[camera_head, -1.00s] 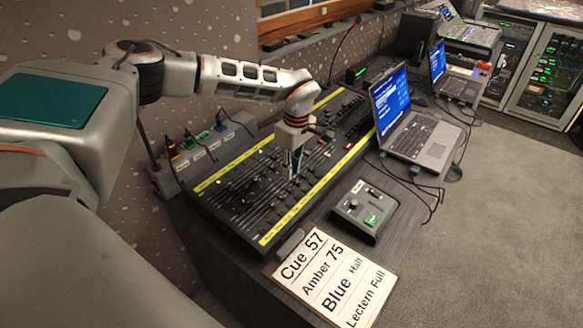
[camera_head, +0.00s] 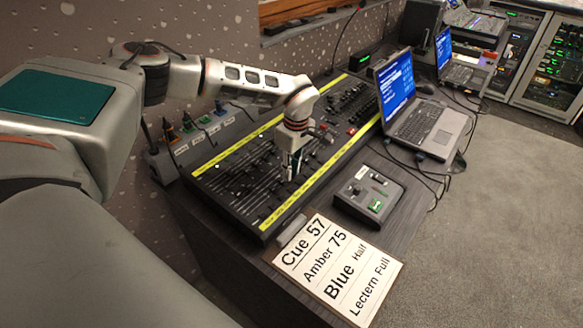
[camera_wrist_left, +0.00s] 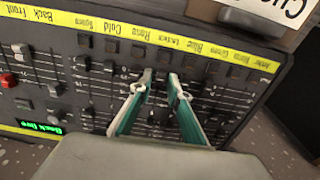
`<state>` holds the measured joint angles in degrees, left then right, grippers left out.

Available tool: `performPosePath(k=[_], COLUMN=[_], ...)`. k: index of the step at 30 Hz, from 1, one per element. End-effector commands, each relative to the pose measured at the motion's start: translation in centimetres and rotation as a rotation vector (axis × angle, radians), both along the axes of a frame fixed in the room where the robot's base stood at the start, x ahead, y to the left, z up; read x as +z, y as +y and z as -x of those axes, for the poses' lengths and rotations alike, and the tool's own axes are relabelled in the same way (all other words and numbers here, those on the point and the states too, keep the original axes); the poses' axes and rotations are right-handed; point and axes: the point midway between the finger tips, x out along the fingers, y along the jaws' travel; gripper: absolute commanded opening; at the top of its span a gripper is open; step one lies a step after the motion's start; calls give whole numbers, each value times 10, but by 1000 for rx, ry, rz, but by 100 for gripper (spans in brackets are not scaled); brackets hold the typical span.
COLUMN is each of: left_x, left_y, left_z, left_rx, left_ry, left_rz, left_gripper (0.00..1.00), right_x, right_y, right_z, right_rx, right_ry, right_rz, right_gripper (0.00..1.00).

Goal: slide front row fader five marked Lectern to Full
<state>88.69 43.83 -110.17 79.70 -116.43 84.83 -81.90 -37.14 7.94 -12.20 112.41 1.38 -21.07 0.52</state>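The lighting console (camera_head: 245,205) is a dark panel with rows of faders between two yellow label strips. My left gripper (camera_head: 291,172) points down at the fader rows, close to the near strip. In the left wrist view its two teal fingers (camera_wrist_left: 158,82) are spread apart low over the panel, just below the Lectern label (camera_wrist_left: 172,41). The space between the fingertips is dark. I cannot tell whether a fader knob is there or touched. The Lectern fader's position is unclear. My right gripper is not in view.
A cue card (camera_head: 338,268) reading "Lectern Full" lies at the console's near edge. A small control box (camera_head: 368,195) and an open laptop (camera_head: 425,125) stand to the right. Another laptop (camera_head: 455,75) is behind. The wall is close on the left; carpet (camera_head: 500,220) is open on the right.

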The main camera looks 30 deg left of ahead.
Motion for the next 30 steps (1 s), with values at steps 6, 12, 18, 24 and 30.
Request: performPosePath(k=[6,12,18,24,30], left_x=[0,0,2,2,3], left_y=[0,2,10,20,29], left_z=[0,0,0,-1,-2], left_rx=[0,0,0,3,1], left_ry=[0,1,1,2,2], left_rz=[0,0,0,0,-1], left_gripper=[0,0,0,0,0], right_x=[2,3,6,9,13], right_y=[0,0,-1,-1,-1], right_z=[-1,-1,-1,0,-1], right_rx=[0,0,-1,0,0], right_ry=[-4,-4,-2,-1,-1], right_rz=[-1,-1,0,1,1], right_gripper=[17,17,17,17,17])
